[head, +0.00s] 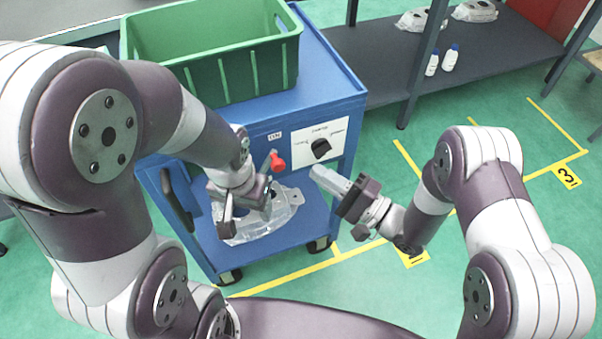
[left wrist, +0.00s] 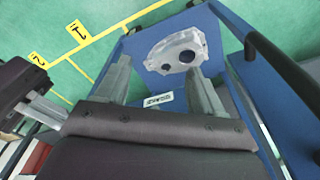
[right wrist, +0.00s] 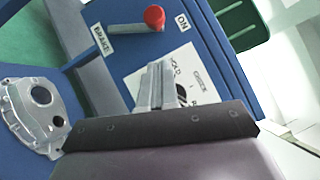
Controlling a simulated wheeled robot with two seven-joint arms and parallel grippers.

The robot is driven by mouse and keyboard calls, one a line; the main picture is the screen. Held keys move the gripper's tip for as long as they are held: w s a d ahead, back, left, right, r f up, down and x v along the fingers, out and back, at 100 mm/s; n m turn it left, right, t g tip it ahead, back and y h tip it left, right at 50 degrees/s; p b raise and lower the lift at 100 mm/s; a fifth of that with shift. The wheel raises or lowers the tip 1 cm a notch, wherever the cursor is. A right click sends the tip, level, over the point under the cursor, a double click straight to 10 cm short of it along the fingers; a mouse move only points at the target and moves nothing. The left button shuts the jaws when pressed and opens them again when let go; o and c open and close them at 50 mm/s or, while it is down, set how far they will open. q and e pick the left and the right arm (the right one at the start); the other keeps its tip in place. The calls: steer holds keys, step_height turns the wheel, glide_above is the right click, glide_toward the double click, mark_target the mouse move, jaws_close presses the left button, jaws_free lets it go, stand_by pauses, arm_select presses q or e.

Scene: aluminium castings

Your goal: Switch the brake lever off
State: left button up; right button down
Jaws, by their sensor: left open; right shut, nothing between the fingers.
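The brake lever, with a red knob (head: 277,161), is on the blue cart's front panel. In the right wrist view its red knob (right wrist: 154,17) lies between the BRAKE label (right wrist: 102,40) and the ON label (right wrist: 183,22), its shaft pointing toward ON. My left gripper (head: 248,206) is open and empty, low and left of the lever and apart from it. In the left wrist view the BRAKE label (left wrist: 158,100) shows between its fingers; the knob is hidden. My right gripper (head: 318,172) is shut and empty in front of the panel, right of the lever.
A white plate (head: 335,132) with a black dial (head: 320,148) is right of the lever. A green crate (head: 240,70) stands on the cart top. A metal casting (head: 285,212) lies on the lower shelf. The cart handle (head: 177,200) sticks out at left.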

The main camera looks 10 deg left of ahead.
mark_target(275, 168)
steer(key=a, duration=0.1)
steer(key=s+a+r, duration=0.1)
steer(key=a, duration=0.2)
steer(key=shift+s+a+r, duration=0.15)
steer(key=shift+a+r, duration=0.05)
steer(key=shift+r, duration=0.1)
steer(key=s+a+r+n+h+p, duration=0.1)
steer(key=n+p, duration=0.1)
steer(key=p, duration=0.2)
steer(key=s+a+r+n+g+h+p, duration=0.1)
steer(key=n+h+p, duration=0.1)
steer(key=p, duration=0.3)
steer(key=s+a+r+n+h+p, duration=0.1)
steer(key=a+r+n+p, duration=0.1)
steer(key=p, duration=0.2)
steer(key=shift+a+r+g+p, duration=0.1)
steer(key=shift+g+p, duration=0.2)
steer(key=shift+p, duration=0.05)
steer(key=shift+s+a+f+n+h+p, duration=0.15)
steer(key=shift+s+a+n+h+p, duration=0.2)
steer(key=shift+a+n+h+p, duration=0.25)
steer(key=shift+s+a+f+n+h+p, duration=0.1)
steer(key=shift+s+a+n+h+p, duration=0.3)
steer(key=shift+a+p, duration=0.2)
